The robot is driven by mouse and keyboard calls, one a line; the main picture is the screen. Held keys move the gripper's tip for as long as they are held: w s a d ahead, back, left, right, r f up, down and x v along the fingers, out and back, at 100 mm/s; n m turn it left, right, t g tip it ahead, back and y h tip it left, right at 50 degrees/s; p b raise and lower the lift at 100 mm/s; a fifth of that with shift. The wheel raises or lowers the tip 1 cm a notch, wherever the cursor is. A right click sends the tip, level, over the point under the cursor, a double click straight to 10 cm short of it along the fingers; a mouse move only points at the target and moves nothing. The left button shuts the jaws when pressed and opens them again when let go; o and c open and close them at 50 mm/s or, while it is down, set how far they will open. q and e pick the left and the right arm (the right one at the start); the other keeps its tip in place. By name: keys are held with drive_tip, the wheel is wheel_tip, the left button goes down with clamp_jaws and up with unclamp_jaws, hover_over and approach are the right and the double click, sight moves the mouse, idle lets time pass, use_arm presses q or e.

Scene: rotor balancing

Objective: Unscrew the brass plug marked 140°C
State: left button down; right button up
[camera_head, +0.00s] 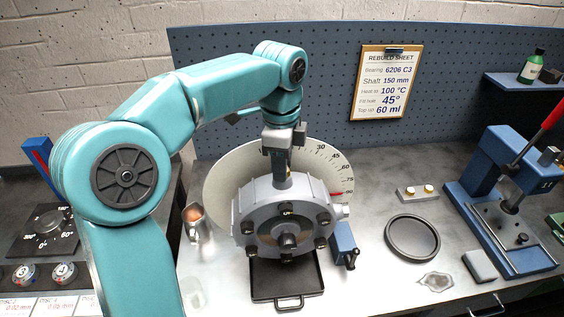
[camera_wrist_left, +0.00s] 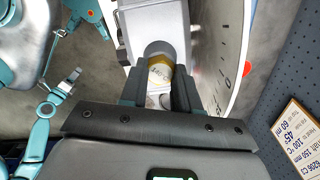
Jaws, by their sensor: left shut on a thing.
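My left gripper (camera_head: 281,154) points down at the top of the round grey housing (camera_head: 250,222), which stands upright with dark bolts around its face. In the left wrist view my left gripper (camera_wrist_left: 160,98) is shut on a brass plug (camera_wrist_left: 159,72) with a pale top, seated in the grey neck of the housing. Any marking on the plug is too small to read. In the head view the fingers hide the plug. Two small brass-coloured pieces (camera_head: 429,189) sit on a light block at the right.
A large dial (camera_head: 222,185) stands behind the housing and a black tray (camera_head: 286,287) lies below it. A black round dish (camera_head: 412,236) and a blue press (camera_head: 480,180) stand at the right.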

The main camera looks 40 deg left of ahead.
use_arm(q)
drive_tip(key=n, duration=1.7)
drive_tip(key=shift+r+n, duration=0.1)
drive_tip(key=shift+n, duration=0.3)
drive_tip(key=n, duration=0.3)
drive_tip(key=shift+n, duration=0.3)
drive_tip(key=n, duration=0.5)
drive_tip(key=shift+n, duration=0.3)
drive_tip(key=n, duration=0.9)
